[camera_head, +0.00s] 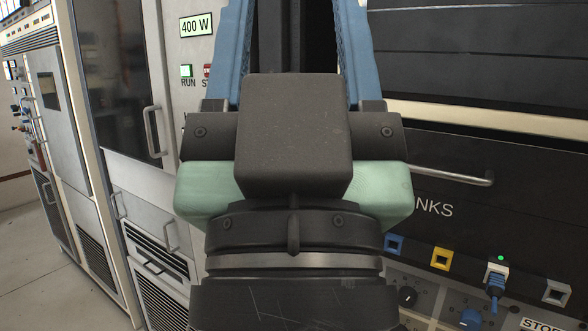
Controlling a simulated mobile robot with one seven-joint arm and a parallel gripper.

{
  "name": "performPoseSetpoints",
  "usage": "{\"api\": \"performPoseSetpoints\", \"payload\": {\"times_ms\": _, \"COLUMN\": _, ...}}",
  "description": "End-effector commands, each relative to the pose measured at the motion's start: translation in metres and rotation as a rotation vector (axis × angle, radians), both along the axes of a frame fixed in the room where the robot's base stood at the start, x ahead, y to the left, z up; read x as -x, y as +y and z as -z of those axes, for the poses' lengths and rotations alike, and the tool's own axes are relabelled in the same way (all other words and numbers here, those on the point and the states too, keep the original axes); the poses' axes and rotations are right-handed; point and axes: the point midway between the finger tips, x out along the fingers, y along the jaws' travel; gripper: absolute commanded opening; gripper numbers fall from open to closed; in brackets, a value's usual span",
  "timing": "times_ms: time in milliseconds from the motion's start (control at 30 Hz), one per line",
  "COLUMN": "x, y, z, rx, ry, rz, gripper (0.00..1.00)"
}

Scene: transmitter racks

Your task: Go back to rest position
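My gripper (294,40) fills the middle of the head view, seen from behind its dark wrist. Its two blue fingers reach up and away, wide apart, with a clear gap between them. I see nothing held in the part of the gap that shows. The fingertips run out past the top edge of the picture. The wrist hides part of the rack front behind it.
Right, a dark rack panel (450,180) has a handle (455,175), a blue socket (394,244), a yellow socket (442,258) and a blue plug (496,287) under a green light. Left, grey cabinets (190,60) carry projecting handles (152,132). Floor (30,260) shows free at far left.

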Motion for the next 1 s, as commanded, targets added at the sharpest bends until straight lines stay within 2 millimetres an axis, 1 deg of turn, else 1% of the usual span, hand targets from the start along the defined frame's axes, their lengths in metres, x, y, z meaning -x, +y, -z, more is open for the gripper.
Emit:
{"api": "performPoseSetpoints", "payload": {"times_ms": 33, "x": 0.0, "y": 0.0, "z": -0.033, "rx": 0.0, "ry": 0.0, "rz": 0.0, "gripper": 0.58}}
{"api": "performPoseSetpoints", "payload": {"times_ms": 300, "x": 0.0, "y": 0.0, "z": -0.115, "rx": 0.0, "ry": 0.001, "rz": -0.001, "gripper": 0.58}}
{"api": "performPoseSetpoints", "payload": {"times_ms": 400, "x": 0.0, "y": 0.0, "z": -0.142, "rx": 0.0, "ry": 0.001, "rz": -0.001, "gripper": 0.58}}
{"api": "performPoseSetpoints", "payload": {"times_ms": 500, "x": 0.0, "y": 0.0, "z": -0.161, "rx": 0.0, "ry": 0.001, "rz": -0.001, "gripper": 0.58}}
{"api": "performPoseSetpoints", "payload": {"times_ms": 600, "x": 0.0, "y": 0.0, "z": -0.173, "rx": 0.0, "ry": 0.001, "rz": -0.001, "gripper": 0.58}}
{"api": "performPoseSetpoints", "payload": {"times_ms": 700, "x": 0.0, "y": 0.0, "z": -0.177, "rx": 0.0, "ry": 0.001, "rz": -0.001, "gripper": 0.58}}
{"api": "performPoseSetpoints", "payload": {"times_ms": 1000, "x": 0.0, "y": 0.0, "z": -0.175, "rx": 0.0, "ry": 0.001, "rz": -0.001, "gripper": 0.58}}
